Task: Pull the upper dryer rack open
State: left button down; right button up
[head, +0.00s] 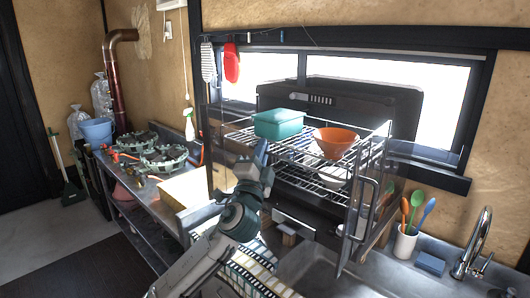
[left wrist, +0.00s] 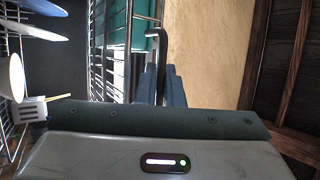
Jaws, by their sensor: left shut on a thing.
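The dish dryer (head: 340,100) is a black cabinet standing with its glass door (head: 362,215) swung open to the right. Its upper rack (head: 237,131) is a wire shelf holding a teal box (head: 279,124) and an orange bowl (head: 335,141). My left gripper (head: 262,150) is at the front left of this rack, just below the teal box. In the left wrist view its fingers (left wrist: 160,84) are shut on a dark bent handle (left wrist: 157,42) beside the rack wires. My right gripper is out of view.
A lower rack holds a white bowl (head: 334,177). The sink, faucet (head: 474,245), utensil cup (head: 405,243) and blue sponge (head: 430,264) are at right. A striped cloth (head: 250,272) lies below my arm. A workbench (head: 125,190) with clutter runs left.

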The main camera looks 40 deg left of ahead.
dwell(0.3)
pick_arm(q)
jog(key=c, duration=1.6)
grip_release()
jog(key=shift+o, duration=0.2)
jog(key=b+v, duration=0.5)
jog(key=v, duration=0.6)
jog(key=shift+w+a+f, duration=0.1)
jog(key=shift+a, duration=0.05)
